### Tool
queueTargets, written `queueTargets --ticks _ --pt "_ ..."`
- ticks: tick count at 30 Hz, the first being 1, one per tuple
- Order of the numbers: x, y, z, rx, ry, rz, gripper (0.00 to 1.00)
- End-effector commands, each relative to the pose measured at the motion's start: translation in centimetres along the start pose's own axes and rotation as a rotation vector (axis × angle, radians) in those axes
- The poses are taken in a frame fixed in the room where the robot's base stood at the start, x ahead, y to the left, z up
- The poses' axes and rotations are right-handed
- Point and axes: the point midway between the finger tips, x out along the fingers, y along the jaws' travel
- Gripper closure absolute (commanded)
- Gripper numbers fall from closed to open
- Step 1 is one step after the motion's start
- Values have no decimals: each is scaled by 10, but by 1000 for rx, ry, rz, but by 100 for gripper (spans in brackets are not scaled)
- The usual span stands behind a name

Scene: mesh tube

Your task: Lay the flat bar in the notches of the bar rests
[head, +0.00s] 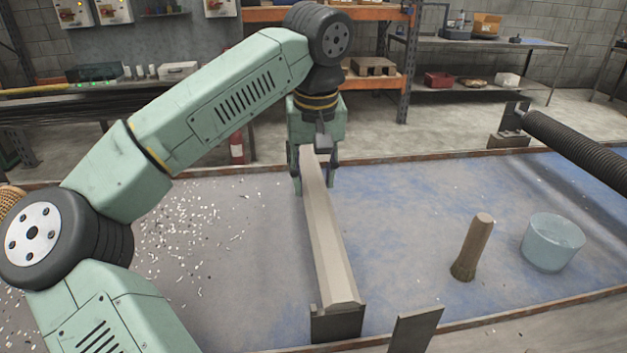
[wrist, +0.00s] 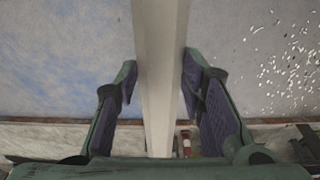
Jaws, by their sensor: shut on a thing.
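The flat bar (head: 328,240) is a long pale grey bar running from my gripper toward the near edge of the table. My gripper (head: 315,176) is shut on its far part. In the wrist view the bar (wrist: 160,70) passes between the two fingers (wrist: 158,88). The bar's near end is at the top of a dark bar rest (head: 337,324) at the near edge. I cannot tell whether it sits in the notch or just above it. No second rest is clear under the far end, which my gripper hides.
A dark ribbed tube (head: 585,150) stretches along the right, with a dark bracket (head: 512,118) at its far end. Another dark plate (head: 415,328) stands at the near edge. A brown handle-like object (head: 474,245) and a clear blue tub (head: 552,243) stand right of the bar. Pale chips lie left.

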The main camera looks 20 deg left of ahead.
Motion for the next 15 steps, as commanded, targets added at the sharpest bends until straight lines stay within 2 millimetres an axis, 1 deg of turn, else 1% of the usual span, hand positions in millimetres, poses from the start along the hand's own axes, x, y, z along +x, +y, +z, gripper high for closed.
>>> queueTargets --ticks 3,6,15 --pt "15 -1 3 0 -1 2 100" --pt "22 -1 4 -1 2 0 100" --pt "25 0 4 -1 2 1 100"
